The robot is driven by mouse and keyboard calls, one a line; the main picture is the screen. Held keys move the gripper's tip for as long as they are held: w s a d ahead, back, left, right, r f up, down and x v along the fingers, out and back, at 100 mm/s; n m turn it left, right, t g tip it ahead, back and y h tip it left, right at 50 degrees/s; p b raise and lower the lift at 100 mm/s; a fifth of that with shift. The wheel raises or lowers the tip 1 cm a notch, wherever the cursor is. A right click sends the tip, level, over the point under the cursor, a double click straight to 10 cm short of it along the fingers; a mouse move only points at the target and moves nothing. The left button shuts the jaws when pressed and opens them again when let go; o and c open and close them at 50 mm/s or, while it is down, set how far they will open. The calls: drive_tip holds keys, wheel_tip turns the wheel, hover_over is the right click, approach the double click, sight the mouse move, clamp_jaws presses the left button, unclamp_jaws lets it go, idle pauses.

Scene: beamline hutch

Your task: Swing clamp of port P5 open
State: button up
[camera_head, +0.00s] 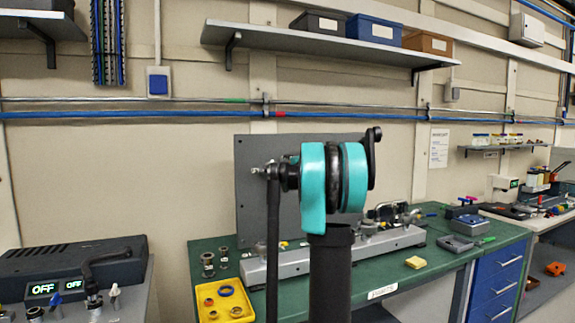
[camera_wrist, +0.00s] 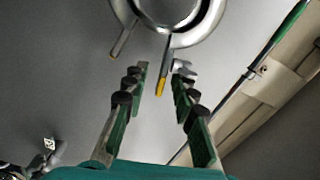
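In the wrist view a round shiny metal port fitting (camera_wrist: 168,12) shows at the top edge, cut off by the frame. A clamp lever with a yellow tip (camera_wrist: 160,86) hangs from it, and a second metal pin (camera_wrist: 123,40) sticks out to its left. My gripper (camera_wrist: 160,72) is open, with one finger on each side of the yellow-tipped lever. I cannot tell whether either finger touches it. No P5 label is readable. In the head view my arm hides the gripper and part of the long grey manifold (camera_head: 260,270) on the green bench.
A grey upright panel (camera_head: 255,190) stands behind the manifold. A yellow tray (camera_head: 222,312) with rings lies on the bench (camera_head: 425,283) at left, and a yellow block (camera_head: 415,262) at right. A grey box with OFF displays (camera_head: 70,270) stands left. A shelf (camera_head: 330,43) hangs above.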

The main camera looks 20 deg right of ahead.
drive_tip(key=shift+c, duration=0.5)
clamp_jaws()
drive_tip(key=shift+r, duration=0.1)
drive_tip(key=shift+a+r+n, duration=0.25)
drive_tip(key=shift+r+n, duration=0.35)
drive_tip(key=shift+n, duration=0.1)
drive_tip(key=shift+a+r+n, duration=0.25)
drive_tip(key=shift+r+n, duration=0.35)
drive_tip(key=shift+n, duration=0.1)
drive_tip(key=a+r+n, duration=0.1)
drive_tip(key=n, duration=0.1)
drive_tip(key=a+r+n, duration=0.1)
drive_tip(key=r+n, duration=0.1)
drive_tip(key=shift+s+a+r, duration=0.1)
drive_tip(key=shift+a+r, duration=0.15)
drive_tip(key=shift+a, duration=0.15)
drive_tip(key=shift+a+r+n, duration=0.5)
drive_tip(key=shift+a+n, duration=0.25)
drive_tip(key=shift+n, duration=0.25)
drive_tip(key=shift+a+r+n, duration=0.45)
drive_tip(key=shift+a+n, duration=0.3)
drive_tip(key=shift+n, duration=0.25)
